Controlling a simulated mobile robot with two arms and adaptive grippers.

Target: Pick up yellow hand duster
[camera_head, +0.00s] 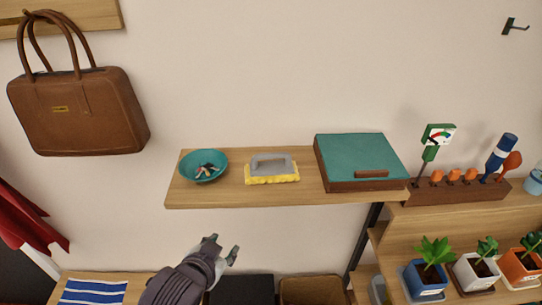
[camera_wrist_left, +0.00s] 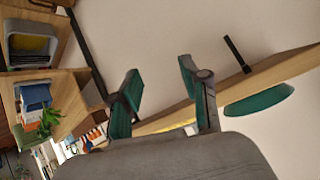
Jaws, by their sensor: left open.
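The yellow hand duster (camera_head: 271,178) has a grey handle on top and a yellow fringed base. It lies on the wooden wall shelf (camera_head: 230,197), between a teal bowl and a teal box. My left gripper (camera_head: 222,250) is below the shelf's front edge, a little left of the duster, open and empty. In the left wrist view my left gripper (camera_wrist_left: 160,75) shows two spread green-padded fingers. A strip of the yellow duster (camera_wrist_left: 173,127) shows there between the finger bases, mostly hidden by the gripper. My right gripper is in neither view.
The teal bowl (camera_head: 204,170) with small items stands left of the duster. The teal box (camera_head: 362,157) stands to its right. A tool rack (camera_head: 455,192) and potted plants (camera_head: 425,278) are further right. A brown handbag (camera_head: 78,112) hangs at upper left.

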